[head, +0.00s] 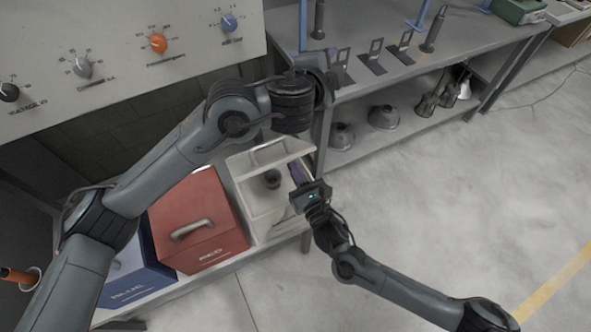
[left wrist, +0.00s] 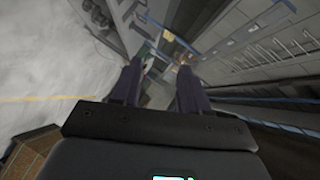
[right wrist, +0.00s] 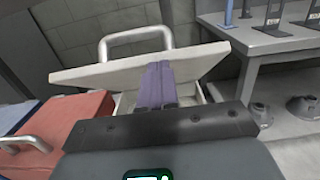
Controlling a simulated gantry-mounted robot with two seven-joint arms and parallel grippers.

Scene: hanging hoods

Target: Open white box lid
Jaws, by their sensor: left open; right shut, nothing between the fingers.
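The white box (head: 262,212) stands at the right end of the low bench. Its lid (right wrist: 140,73) is raised and tilted, with a metal handle (right wrist: 136,36) on it, and part of the box's inside shows below. In the head view a dark round thing (head: 272,179) appears inside the box. My right gripper (head: 296,172) is shut and empty at the box's right side. In the right wrist view its fingers (right wrist: 158,85) overlap the lid's edge; contact is unclear. My left gripper (left wrist: 158,78) is open and empty, away from the box, mostly hidden behind its wrist in the head view.
A red box (head: 197,222) and a blue box (head: 135,270) stand left of the white one. A control panel (head: 120,50) rises behind. A grey shelf table (head: 400,90) with lamp hoods (head: 383,117) is at the back right. The floor on the right is clear.

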